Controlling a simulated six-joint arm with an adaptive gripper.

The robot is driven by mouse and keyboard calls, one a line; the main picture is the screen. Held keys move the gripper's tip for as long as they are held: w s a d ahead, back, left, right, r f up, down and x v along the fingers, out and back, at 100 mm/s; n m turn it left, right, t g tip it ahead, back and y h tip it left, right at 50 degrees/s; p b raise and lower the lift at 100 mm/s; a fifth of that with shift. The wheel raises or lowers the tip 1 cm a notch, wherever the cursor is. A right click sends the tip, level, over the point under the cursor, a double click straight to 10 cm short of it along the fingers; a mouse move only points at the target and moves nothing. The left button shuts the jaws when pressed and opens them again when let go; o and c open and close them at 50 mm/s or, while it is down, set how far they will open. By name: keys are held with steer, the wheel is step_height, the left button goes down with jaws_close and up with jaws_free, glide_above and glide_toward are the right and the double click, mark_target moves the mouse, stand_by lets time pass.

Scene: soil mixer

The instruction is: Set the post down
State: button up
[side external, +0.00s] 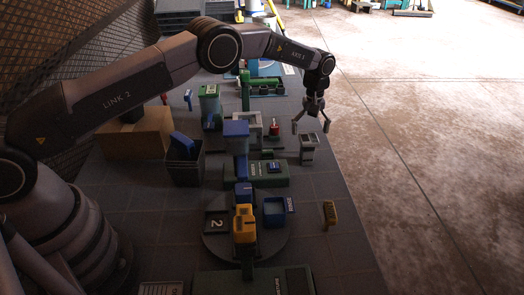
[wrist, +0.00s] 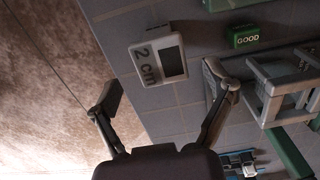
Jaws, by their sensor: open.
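A pale grey block with a dark window, marked "2 cm" in the wrist view (wrist: 158,58), stands on the table near its right edge; it also shows in the side view (side external: 309,149). I cannot tell for sure whether it is the post. My gripper (side external: 311,125) hangs just above this block with its fingers spread. In the wrist view my gripper (wrist: 164,87) is open, with nothing between its fingertips. The block shows beyond the fingers and looks apart from them. No other thing is clearly a post.
A green "GOOD" block (wrist: 246,38) and a grey frame (wrist: 268,92) stand beside the marked block. A yellow block (side external: 330,214) lies near the right table edge. A round turntable (side external: 279,243) holds blue and yellow parts. A dark bin (side external: 185,168) and a cardboard box (side external: 137,134) stand left.

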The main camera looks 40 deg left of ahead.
step_height(320, 180, up, 6)
steer(key=shift+f, duration=0.25)
steer(key=s+a+r+m+t, duration=0.1)
steer(key=s+a+r, duration=0.2)
steer(key=r, duration=0.7)
steer(key=s+a+r+m+t, duration=0.1)
steer(key=s+a+r, duration=0.25)
steer(key=r, duration=0.55)
steer(key=s+a+r+m+t, duration=0.1)
steer(key=s+a+r+m, duration=0.25)
steer(key=s+r, duration=0.8)
steer(key=s+a+f+m+t, duration=0.1)
steer(key=s+a+f, duration=0.1)
steer(key=s, duration=1.1)
steer(key=s+a+f+m+t, duration=0.1)
steer(key=s+a+f+m, duration=0.1)
steer(key=s, duration=1.2)
steer(key=shift+a+f+t, duration=0.3)
steer(key=shift+a+f, duration=0.15)
steer(key=shift+f, duration=0.05)
